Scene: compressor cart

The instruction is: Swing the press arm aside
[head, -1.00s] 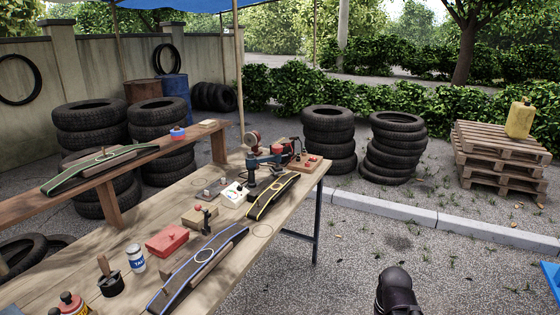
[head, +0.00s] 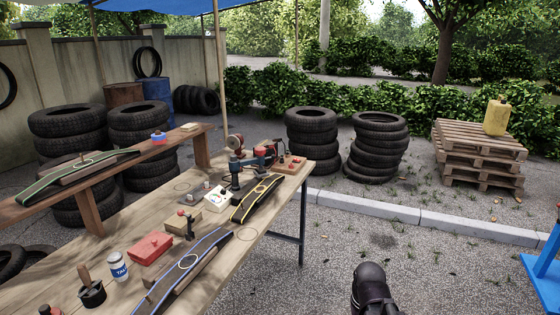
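A small press stands at the far end of the wooden bench (head: 215,238). It has a dark post with a blue-grey press arm (head: 246,159) reaching right from near its top, towards red parts. The arm is small in the picture, and I cannot tell exactly what lies under its end. A dark curved strip with a yellow edge (head: 257,198) lies just in front of the press. My gripper is not in view. Only a dark rounded link of mine shows at the bottom, right of the bench and well apart from the press.
A blue-edged strip (head: 188,264), a red box (head: 150,247), a white can (head: 118,266) and a black pot (head: 91,293) lie along the bench. Tyre stacks (head: 377,148) and pallets (head: 478,157) stand behind. A blue frame (head: 541,268) is at right. Paving right of the bench is open.

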